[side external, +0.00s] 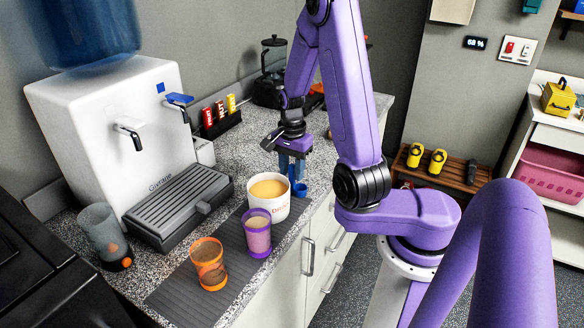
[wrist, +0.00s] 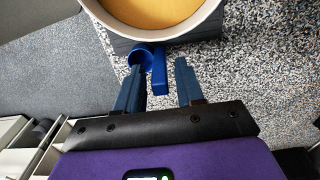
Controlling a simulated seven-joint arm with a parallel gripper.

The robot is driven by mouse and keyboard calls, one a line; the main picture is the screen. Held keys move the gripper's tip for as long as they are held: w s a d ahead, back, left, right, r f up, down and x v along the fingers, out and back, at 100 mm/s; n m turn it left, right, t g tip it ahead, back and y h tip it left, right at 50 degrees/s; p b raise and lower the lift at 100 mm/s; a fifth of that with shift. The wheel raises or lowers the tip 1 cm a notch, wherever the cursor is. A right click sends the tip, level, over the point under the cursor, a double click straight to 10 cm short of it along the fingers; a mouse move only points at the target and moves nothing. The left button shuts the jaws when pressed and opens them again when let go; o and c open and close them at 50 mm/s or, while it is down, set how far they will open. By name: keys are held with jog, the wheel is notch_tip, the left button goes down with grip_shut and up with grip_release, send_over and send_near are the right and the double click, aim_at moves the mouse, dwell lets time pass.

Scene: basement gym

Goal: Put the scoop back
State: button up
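The blue scoop (side external: 299,188) is just right of the white tub (side external: 281,213), which holds tan powder. In the wrist view the scoop's round cup (wrist: 140,56) lies by the tub's rim (wrist: 150,39), outside the powder, and its short handle (wrist: 159,78) points back towards me. My gripper (side external: 291,172) points down above the scoop. In the wrist view the gripper's fingers (wrist: 160,82) are apart, with the handle between them, nearer the left finger. A gap shows at the right finger. I cannot tell whether the left finger touches the scoop.
A purple-banded shaker cup (side external: 257,234) stands close to the tub on a grey mat (side external: 185,298). An orange-banded cup (side external: 209,264) is further forward. A white water dispenser (side external: 140,125) with a drip tray stands left. Speckled counter (side external: 235,150) is clear behind the tub.

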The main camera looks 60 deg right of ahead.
dwell(0.3)
notch_tip(320, 180, up, 12)
jog(key=w+a+n, duration=0.3)
jog(key=a+n, duration=0.4)
jog(key=s+a+n, duration=0.9)
jog(key=s+n, duration=0.2)
jog(key=n, duration=0.4)
jog(key=s+n, duration=0.8)
jog(key=s, duration=0.3)
jog(key=shift+a+f+n, duration=0.3)
jog(key=shift+a+f, duration=0.05)
jog(key=shift+f, duration=0.05)
jog(key=shift+w, duration=0.1)
dwell(0.4)
